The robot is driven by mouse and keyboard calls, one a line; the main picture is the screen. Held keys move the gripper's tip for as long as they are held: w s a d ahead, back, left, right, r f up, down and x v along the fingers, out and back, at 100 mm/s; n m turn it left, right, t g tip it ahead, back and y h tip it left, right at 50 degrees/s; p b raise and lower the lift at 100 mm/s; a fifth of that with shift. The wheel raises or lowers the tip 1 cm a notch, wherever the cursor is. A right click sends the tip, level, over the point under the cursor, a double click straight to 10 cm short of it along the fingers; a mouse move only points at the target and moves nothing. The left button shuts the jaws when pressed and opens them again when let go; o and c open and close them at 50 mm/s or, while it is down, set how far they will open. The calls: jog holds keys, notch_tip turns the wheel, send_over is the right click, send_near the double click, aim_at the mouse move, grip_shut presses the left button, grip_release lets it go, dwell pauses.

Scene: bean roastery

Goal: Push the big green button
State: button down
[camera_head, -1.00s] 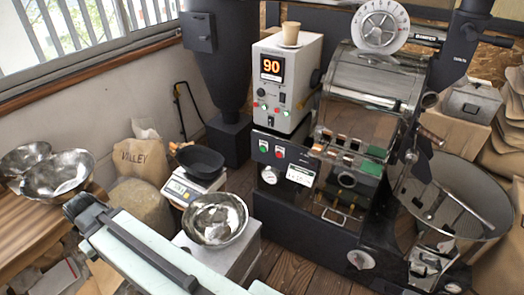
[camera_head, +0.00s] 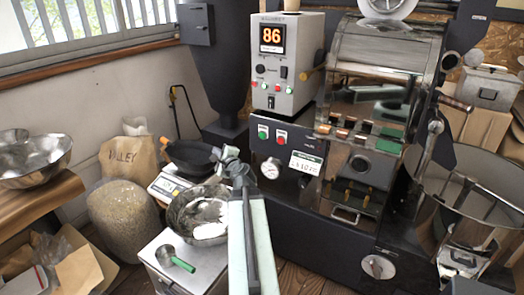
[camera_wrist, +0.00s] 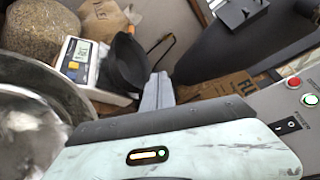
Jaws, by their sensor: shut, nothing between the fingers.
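The big green button (camera_head: 263,132) sits on the roaster's black front panel, left of a red button (camera_head: 281,137). My gripper (camera_head: 230,153) is raised in front of the roaster, left of and below the green button in the picture, apart from it. In the wrist view my gripper (camera_wrist: 158,90) is shut and empty. I cannot tell whether these are the panel pair or smaller buttons on the control box.
The grey control box (camera_head: 299,101) reads 86 above the panel. A steel bowl (camera_head: 199,235), a scale (camera_head: 165,186) with a black pan (camera_head: 190,156), and a green scoop (camera_head: 178,261) lie near my arm. The cooling tray (camera_head: 500,235) stands right.

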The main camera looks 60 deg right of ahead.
aim_at(263, 135)
jog(key=s+d+f+m+g+h+b, duration=0.1)
jog(key=s+d+m+h, duration=0.3)
jog(key=s+d, duration=0.4)
jog(key=shift+s+d+m+g+b, duration=0.25)
jog(key=shift+m+b, duration=0.2)
jog(key=shift+m, duration=0.35)
jog(key=d, duration=0.8)
jog(key=shift+d, duration=0.35)
jog(key=shift+d, duration=0.15)
dwell(0.7)
jog(key=shift+d, duration=0.25)
